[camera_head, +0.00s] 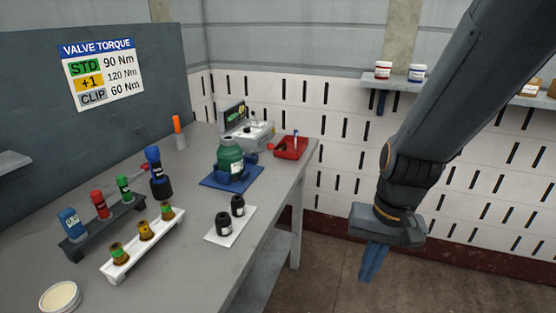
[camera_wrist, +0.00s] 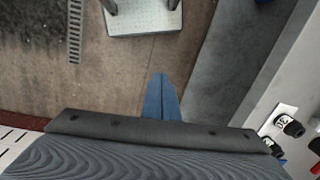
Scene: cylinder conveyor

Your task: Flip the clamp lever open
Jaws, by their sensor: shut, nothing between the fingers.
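A green cylinder with a dark top (camera_head: 231,157) stands upright on a blue base plate (camera_head: 213,183) on the workbench. A small red end (camera_head: 252,158) shows at its right side; it may belong to the clamp lever, but it is too small to tell how the lever stands. My gripper (camera_head: 371,275) hangs to the right of the bench, over the floor, well apart from the cylinder. Its blue fingers are together, pointing down and empty. In the wrist view the shut fingers (camera_wrist: 160,85) are over the floor, and the cylinder and lever are not identifiable.
A red tray (camera_head: 291,147) and a grey device (camera_head: 252,133) stand behind the cylinder. A white plate (camera_head: 218,238) with two black parts lies near the bench edge. A dark rack (camera_head: 75,248) and white rack (camera_head: 115,270) stand at left.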

